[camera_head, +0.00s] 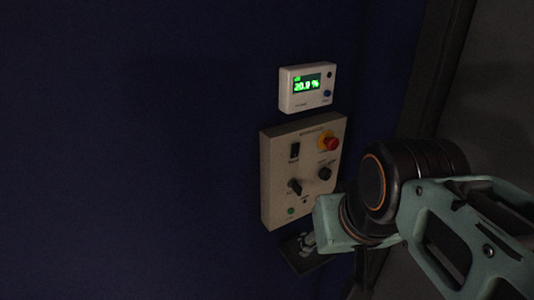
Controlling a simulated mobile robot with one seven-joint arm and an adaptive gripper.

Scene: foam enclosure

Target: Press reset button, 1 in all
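A beige control panel (270,180) is mounted on the dark blue wall. It carries a red mushroom button (332,144) on a yellow base, a black switch (295,151), a black knob (325,173), a black lever-like switch (295,187) and a small green button (291,211) at the lower left. The labels are too small to read, so I cannot tell which control is the reset button. My arm's end is low on the right, close to the panel's lower right corner in the picture. My gripper's fingers cannot be made out clearly.
A white display unit (288,99) above the panel shows green digits, with a dark button and a blue button (327,93) on its right. A dark plate-like part (293,255) lies below the panel. The wall (120,150) to the left is bare.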

